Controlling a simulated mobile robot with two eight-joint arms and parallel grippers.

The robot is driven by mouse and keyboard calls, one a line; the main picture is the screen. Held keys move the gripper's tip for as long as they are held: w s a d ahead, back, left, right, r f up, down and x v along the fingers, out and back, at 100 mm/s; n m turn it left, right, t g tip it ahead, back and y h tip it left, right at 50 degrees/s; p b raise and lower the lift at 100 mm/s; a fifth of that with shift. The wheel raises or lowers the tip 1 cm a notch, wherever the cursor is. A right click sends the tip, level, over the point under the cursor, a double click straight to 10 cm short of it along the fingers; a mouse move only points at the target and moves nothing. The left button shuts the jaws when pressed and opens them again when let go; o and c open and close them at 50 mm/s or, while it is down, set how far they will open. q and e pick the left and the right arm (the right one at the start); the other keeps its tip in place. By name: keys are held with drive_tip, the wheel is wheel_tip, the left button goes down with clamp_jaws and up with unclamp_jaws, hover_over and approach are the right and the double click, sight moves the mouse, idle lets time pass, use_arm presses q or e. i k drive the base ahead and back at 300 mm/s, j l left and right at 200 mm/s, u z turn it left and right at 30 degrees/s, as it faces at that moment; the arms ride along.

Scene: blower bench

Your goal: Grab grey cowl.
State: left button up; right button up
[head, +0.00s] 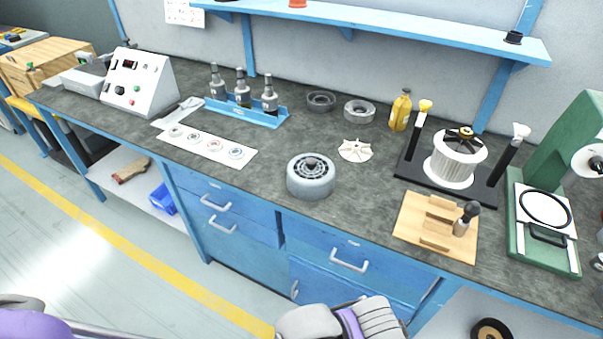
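The grey cowl (311,183) is most likely the round light-grey housing with dark slotted vents and a central hub on top. It stands upright near the front edge of the dark bench top, around the middle of the head view. Nothing touches it. Neither gripper's fingers show. Only parts of my own arms, purple and grey, show at the bottom left and bottom centre, well short of the bench top.
A dark ring (321,101) and a grey ring (359,110) lie behind. A wooden block (413,222), a motor stand (411,176) and a white strip (200,146) flank it. A blue shelf (420,32) hangs above.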

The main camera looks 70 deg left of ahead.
sight(303, 190)
drive_tip(key=u, duration=1.65)
drive_tip(key=i+u, duration=0.25)
drive_tip(key=u, duration=0.2)
drive_tip(key=i+u, duration=0.4)
drive_tip(key=k+u, duration=0.1)
drive_tip(key=k, duration=0.25)
